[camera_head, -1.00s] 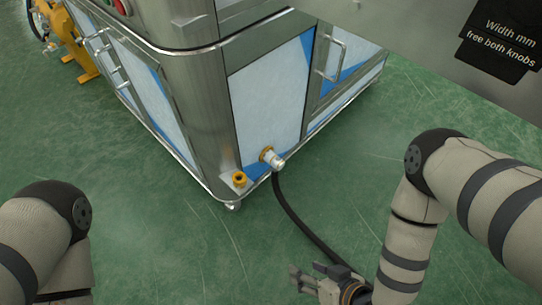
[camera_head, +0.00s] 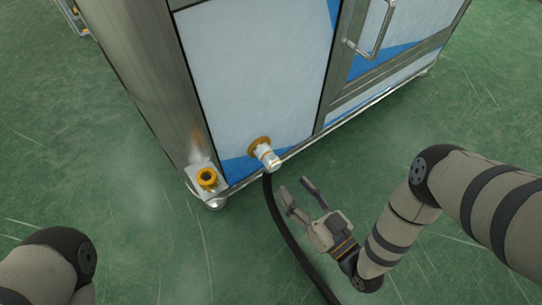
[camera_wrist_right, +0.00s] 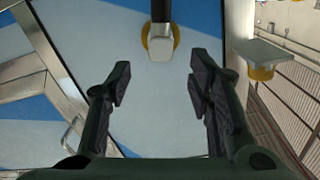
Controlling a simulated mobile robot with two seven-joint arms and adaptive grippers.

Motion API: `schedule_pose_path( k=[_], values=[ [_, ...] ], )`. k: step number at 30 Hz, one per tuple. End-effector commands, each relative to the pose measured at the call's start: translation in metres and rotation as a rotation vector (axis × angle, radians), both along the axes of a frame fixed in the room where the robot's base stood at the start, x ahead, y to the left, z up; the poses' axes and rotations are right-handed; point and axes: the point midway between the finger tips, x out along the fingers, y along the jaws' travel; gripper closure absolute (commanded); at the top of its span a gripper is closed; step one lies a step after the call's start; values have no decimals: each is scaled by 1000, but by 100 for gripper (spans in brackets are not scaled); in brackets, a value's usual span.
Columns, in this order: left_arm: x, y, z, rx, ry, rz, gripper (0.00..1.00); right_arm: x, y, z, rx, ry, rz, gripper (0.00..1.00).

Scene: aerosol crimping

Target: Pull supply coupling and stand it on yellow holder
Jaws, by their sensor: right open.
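The supply coupling (camera_head: 267,155) is a pale metal fitting on a brass-coloured ring low on the cabinet's front panel, with a black hose hanging from it. In the right wrist view the coupling (camera_wrist_right: 161,47) shows ahead, above and between my fingers. The yellow holder (camera_head: 207,178) is a ring on a small plate at the cabinet's lower corner, left of the coupling; it also shows in the right wrist view (camera_wrist_right: 261,73). My right gripper (camera_head: 297,191) is open and empty, apart from the coupling, to its lower right. My left gripper is out of view; only my left arm shows.
The metal cabinet (camera_head: 255,75) has a door handle (camera_head: 371,32) at upper right and a bottom rail along its edge. The black hose (camera_head: 284,227) runs down across the green floor, passing left of my right gripper. Open floor lies in front.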

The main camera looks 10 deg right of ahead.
Motion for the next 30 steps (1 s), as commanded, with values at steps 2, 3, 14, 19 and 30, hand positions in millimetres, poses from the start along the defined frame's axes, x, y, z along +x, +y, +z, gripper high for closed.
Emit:
schedule_pose_path(
  k=[2, 3, 14, 19, 30],
  values=[
    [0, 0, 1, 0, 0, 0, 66, 0, 0, 1, 0, -2, 0, 52],
    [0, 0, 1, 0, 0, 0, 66, 0, 0, 1, 0, -2, 0, 52],
    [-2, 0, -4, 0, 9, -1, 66, 15, 6, -1, -1, 0, 0, 52],
    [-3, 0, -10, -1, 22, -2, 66, 39, 16, -2, 0, 1, 0, 52],
    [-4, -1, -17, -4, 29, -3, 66, 79, 32, 0, -1, 1, 0, 52]
  ],
)
